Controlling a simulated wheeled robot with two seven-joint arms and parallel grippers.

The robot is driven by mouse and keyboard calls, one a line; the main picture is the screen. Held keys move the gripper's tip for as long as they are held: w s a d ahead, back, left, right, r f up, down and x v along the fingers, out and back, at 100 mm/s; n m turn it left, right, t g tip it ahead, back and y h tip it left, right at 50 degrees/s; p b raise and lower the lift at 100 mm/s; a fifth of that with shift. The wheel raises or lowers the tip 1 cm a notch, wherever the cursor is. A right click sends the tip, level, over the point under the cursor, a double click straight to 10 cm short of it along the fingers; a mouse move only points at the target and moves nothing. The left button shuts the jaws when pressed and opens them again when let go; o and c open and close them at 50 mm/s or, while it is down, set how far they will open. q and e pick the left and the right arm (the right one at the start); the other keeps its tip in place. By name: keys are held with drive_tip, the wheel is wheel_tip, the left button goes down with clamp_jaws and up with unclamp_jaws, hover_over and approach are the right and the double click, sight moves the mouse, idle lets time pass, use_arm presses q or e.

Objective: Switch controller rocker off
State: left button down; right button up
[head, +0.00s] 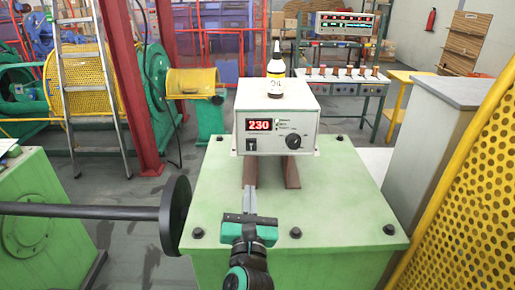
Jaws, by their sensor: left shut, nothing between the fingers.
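The controller (273,118) is a white box on brown rails on top of a green machine block. Its red display reads 230. A black rocker switch (251,145) sits at the lower left of its front face, with a dark round knob to the right. My left gripper (250,190) is shut and empty, with its fingers pointing at the controller from just below and in front of the rocker. A gap seems to remain between fingertips and rocker. My right gripper is out of view.
A black shaft with a disc (176,216) is at the left, and a yellow perforated guard (463,185) at the right. A ladder (88,90) stands behind left.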

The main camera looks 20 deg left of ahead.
use_arm(q)
drive_tip(key=shift+w+d+r+n+g, duration=0.1)
drive_tip(key=shift+w+r+n+g, duration=0.15)
drive_tip(key=shift+n, duration=0.4)
drive_tip(key=shift+w+d+r+n+g, duration=0.1)
drive_tip(key=shift+n+g, duration=0.25)
drive_tip(key=shift+n, duration=0.3)
drive_tip(key=p, duration=0.5)
approach(252, 144)
drive_tip(key=x, duration=0.5)
drive_tip(key=shift+w+a+r, duration=0.15)
drive_tip(key=shift+w, duration=0.1)
drive_tip(key=shift+w+a+p, duration=0.15)
drive_tip(key=shift+w+p, duration=0.15)
drive_tip(key=shift+w, duration=0.35)
